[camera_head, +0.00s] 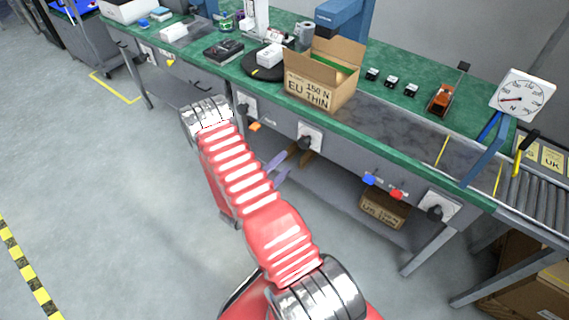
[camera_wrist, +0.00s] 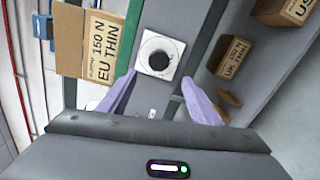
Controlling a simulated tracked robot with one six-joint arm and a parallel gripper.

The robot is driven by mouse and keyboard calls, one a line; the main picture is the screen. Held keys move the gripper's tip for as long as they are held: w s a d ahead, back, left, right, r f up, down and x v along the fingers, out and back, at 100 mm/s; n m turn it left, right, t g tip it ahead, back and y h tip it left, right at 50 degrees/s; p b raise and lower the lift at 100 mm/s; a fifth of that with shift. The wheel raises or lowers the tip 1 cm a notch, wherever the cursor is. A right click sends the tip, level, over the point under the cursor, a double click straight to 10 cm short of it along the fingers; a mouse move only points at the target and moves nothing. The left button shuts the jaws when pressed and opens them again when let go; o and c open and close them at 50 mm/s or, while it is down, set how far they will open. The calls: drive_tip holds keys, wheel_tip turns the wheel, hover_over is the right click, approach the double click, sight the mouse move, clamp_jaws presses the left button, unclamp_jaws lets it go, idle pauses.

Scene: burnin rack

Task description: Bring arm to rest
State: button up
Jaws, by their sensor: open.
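My red arm (camera_head: 240,180) reaches out from the bottom of the head view toward the green workbench. My gripper (camera_head: 284,164) shows partly behind the arm, in front of the bench's grey front and below the worktop. In the wrist view the two purple fingers of my gripper (camera_wrist: 159,77) are spread apart with nothing held between them. A black round knob on a white plate (camera_wrist: 160,58) shows beyond the gap between the fingertips. I cannot tell the exact distance to it.
The green bench top (camera_head: 415,100) bears an open carton marked EU THIN (camera_head: 307,92), small black-and-white parts and a dial gauge (camera_head: 523,95). Another carton (camera_head: 384,210) sits on the lower shelf. A roller conveyor (camera_head: 540,195) is at right. The floor at left (camera_head: 100,190) is clear.

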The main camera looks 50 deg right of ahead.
idle(0.7)
drive_tip(key=s+a+f+n+g+y, duration=0.1)
drive_tip(key=s+f+n+g+y, duration=0.1)
drive_tip(key=s+g, duration=0.6)
drive_tip(key=s+a+r+m+g+y, duration=0.2)
drive_tip(key=s+a+r+y, duration=0.3)
drive_tip(key=s+a+r, duration=0.15)
drive_tip(key=w+a+r+m+t+y, duration=0.2)
drive_tip(key=a+r+t+y, duration=0.25)
drive_tip(key=a+r, duration=0.55)
drive_tip(key=w+a+r+m+t+y, duration=0.1)
drive_tip(key=w+a+r+t+y, duration=0.3)
drive_tip(key=a+r, duration=0.65)
drive_tip(key=s+a+r+t+y, duration=0.1)
drive_tip(key=s+a+r+t, duration=0.1)
drive_tip(key=a+r, duration=0.2)
drive_tip(key=s+a+r+t+y, duration=0.1)
drive_tip(key=s+a+r+t, duration=0.1)
drive_tip(key=r, duration=0.8)
drive_tip(key=shift+a+r+t, duration=0.4)
drive_tip(key=shift+a+t, duration=0.35)
drive_tip(key=shift+a, duration=0.15)
